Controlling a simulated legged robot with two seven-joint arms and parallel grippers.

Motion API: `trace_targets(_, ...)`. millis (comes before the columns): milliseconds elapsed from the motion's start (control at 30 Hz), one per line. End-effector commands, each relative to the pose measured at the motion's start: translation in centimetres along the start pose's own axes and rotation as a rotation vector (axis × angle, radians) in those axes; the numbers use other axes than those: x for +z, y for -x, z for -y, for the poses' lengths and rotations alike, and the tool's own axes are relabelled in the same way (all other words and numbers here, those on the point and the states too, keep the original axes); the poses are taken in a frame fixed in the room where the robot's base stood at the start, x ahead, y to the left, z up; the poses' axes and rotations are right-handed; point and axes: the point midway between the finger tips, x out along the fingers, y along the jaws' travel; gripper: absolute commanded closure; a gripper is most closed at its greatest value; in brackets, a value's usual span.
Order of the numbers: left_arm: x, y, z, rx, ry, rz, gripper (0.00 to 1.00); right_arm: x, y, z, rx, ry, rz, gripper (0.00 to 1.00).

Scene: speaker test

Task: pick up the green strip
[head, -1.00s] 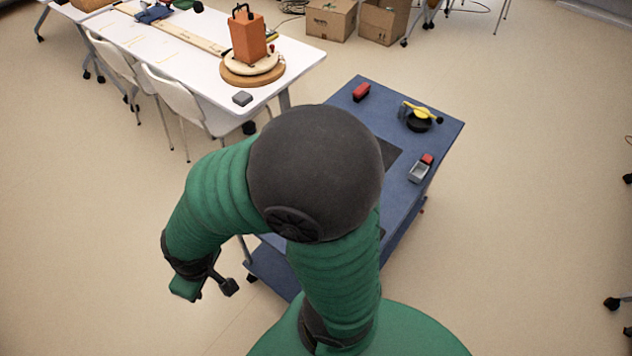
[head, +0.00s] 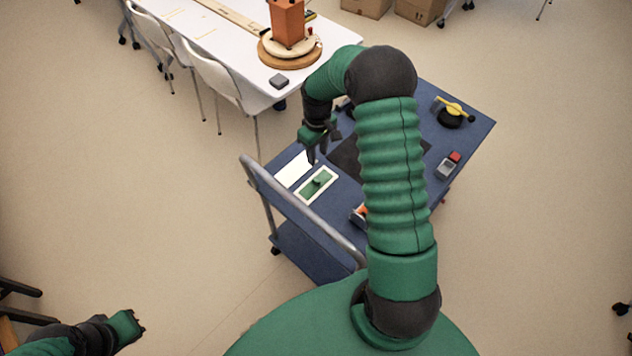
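The green strip (head: 312,190) lies inside a white-rimmed tray (head: 332,173) on the near left part of the blue cart (head: 470,140). A small dark green knob-like bit shows at its middle. My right gripper (head: 317,155) hangs fingers down, just behind the strip in the picture and apart from it. Its dark fingers look spread, with nothing between them. My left gripper (head: 138,325) is at the lower left, away from the cart; its fingers are too small to read.
A white sheet (head: 293,169) lies beside the tray. The cart's grey handle (head: 300,212) runs along its near edge. A yellow-and-black object (head: 452,112), a grey-and-red item (head: 447,167) and an orange item (head: 360,214) are on the cart. A white table (head: 240,60) stands behind left.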

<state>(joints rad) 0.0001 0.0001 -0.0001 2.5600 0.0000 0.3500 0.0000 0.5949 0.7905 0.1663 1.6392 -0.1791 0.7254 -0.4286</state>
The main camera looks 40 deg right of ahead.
Motion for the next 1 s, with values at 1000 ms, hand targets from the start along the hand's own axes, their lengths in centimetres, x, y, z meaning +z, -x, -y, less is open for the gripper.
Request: trace_targets(1000,-0.4,1.8,0.0,0.0,0.0,0.0,1.0,-0.4,-14.5,0.2,-0.001,-0.001,-0.001,0.66)
